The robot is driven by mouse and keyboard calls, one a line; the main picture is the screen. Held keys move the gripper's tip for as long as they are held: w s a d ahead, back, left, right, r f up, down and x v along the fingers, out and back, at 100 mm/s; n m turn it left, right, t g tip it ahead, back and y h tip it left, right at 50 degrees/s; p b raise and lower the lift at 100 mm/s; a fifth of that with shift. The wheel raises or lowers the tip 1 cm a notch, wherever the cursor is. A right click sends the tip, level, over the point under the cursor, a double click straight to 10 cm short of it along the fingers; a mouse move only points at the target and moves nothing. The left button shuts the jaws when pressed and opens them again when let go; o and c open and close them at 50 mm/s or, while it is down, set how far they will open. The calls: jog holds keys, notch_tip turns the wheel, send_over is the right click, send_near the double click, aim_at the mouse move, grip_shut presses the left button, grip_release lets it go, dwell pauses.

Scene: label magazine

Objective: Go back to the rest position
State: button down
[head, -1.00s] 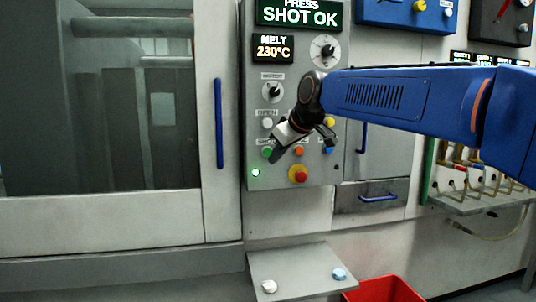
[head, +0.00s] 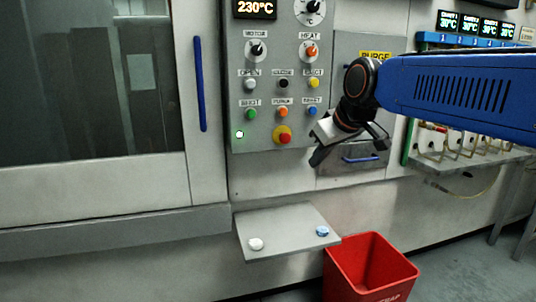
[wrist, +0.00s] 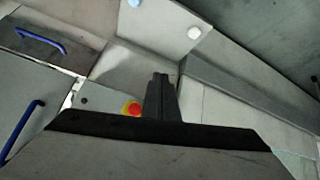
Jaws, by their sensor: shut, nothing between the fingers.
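My gripper (head: 318,158) hangs at the end of my blue arm in the head view, in front of the machine, just right of the red emergency button (head: 284,138) and left of the drawer. It points down and to the left. In the wrist view my gripper's fingers (wrist: 160,90) are together with nothing between them. The control panel (head: 240,100) now shows clear of the arm, with its buttons and knobs in plain sight. A green lamp (head: 239,134) is lit at its lower left.
A grey shelf (head: 285,228) with a white and a blue round piece juts out below the panel. A red bin (head: 360,285) stands on the floor beside it. A drawer with a blue handle (head: 360,160) is behind my gripper. Hoses and a rack (head: 470,160) are at the right.

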jog(key=s+d+f+m+h, duration=0.1)
jog(key=s+d+f+m, duration=0.1)
jog(key=s+d+f, duration=0.3)
jog(key=s+d+f+m+g+h, duration=0.1)
jog(key=s+d+f+m, duration=0.1)
jog(key=s+d+f, duration=0.4)
jog(key=s+d+f+m+g+h, duration=0.1)
jog(key=s+d+f+m, duration=0.2)
jog(key=s+f, duration=0.9)
jog(key=s+d, duration=0.2)
jog(key=s, duration=0.1)
jog(key=shift+s+d+f, duration=0.25)
jog(key=shift+s+f, duration=0.15)
dwell(1.2)
